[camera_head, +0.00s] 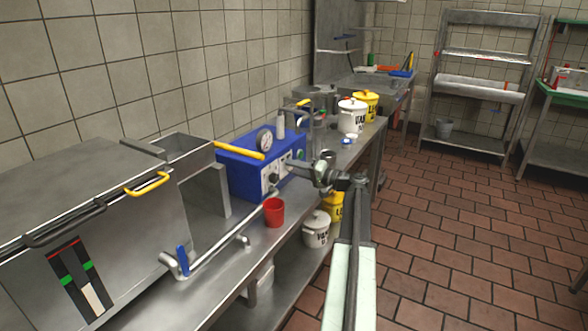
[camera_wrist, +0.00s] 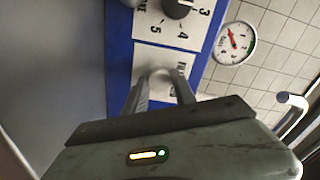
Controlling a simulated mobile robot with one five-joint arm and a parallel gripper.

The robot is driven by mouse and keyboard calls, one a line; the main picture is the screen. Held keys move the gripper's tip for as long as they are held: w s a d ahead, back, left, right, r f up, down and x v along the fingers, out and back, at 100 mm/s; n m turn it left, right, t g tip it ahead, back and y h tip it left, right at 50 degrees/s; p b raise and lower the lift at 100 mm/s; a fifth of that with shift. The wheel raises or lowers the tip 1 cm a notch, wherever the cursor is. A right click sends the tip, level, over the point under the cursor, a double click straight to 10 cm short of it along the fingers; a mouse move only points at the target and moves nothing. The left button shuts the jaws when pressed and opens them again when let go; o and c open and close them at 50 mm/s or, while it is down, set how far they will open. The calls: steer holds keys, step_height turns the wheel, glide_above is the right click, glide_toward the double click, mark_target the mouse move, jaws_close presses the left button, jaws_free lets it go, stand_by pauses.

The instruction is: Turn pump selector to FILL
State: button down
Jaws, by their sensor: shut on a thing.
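The blue pump box (camera_head: 236,178) stands on the steel counter against the tiled wall, with its control panel facing my gripper (camera_head: 288,166). In the wrist view my gripper (camera_wrist: 160,90) is shut on the grey selector knob (camera_wrist: 158,76), one finger on each side. The knob sits on a white label plate (camera_wrist: 143,58). The lettering beside the knob is rotated and partly covered by a finger, so I cannot tell which mark the knob points to. In the head view my gripper covers the selector.
A dark numbered dial (camera_wrist: 177,8) is beside the selector, and a round gauge (camera_wrist: 235,43) is near it. A red cup (camera_head: 274,212) and a pipe (camera_head: 222,243) are in front of the pump. White and yellow buckets (camera_head: 352,117) stand farther back. The tiled floor is clear at right.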

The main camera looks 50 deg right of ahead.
steer(key=shift+f, duration=0.1)
stand_by(0.3)
steer(key=c, duration=1)
jaws_free()
steer(key=shift+s, duration=0.1)
steer(key=v, duration=0.7)
steer(key=shift+s+d, duration=0.1)
steer(key=shift+s, duration=0.25)
